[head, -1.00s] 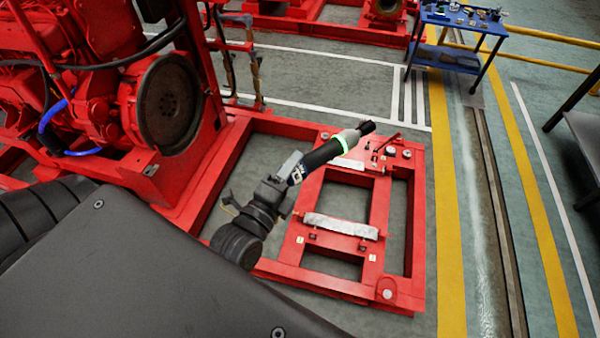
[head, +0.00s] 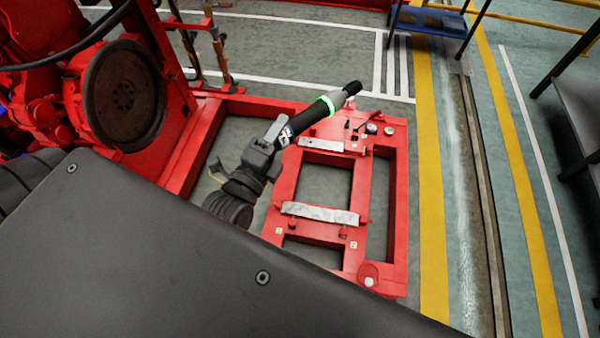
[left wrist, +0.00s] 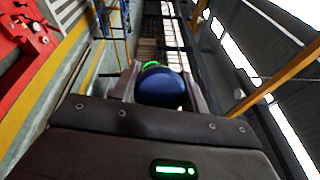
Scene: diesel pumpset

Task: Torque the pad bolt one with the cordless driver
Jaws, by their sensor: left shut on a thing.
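My left gripper (head: 264,152) is shut on the cordless driver (head: 306,119), a black cylinder with a glowing green ring and a grey nose. The driver points up and right, its dark tip (head: 352,88) over the far side of the red base frame (head: 400,190) in the picture. In the left wrist view the driver's dark blue rounded end (left wrist: 160,90) sits between the fingers. Small bolts, one near a label (head: 278,230) and one near another label (head: 353,244), stand by the near grey pad (head: 320,213). The driver tip is apart from them. My right gripper is not in view.
A far grey pad (head: 322,145) and small loose parts (head: 372,128) lie on the frame's far end. A red engine with a dark flywheel (head: 123,97) stands left. A blue table (head: 430,20) is at the back. Open floor with yellow lines lies right.

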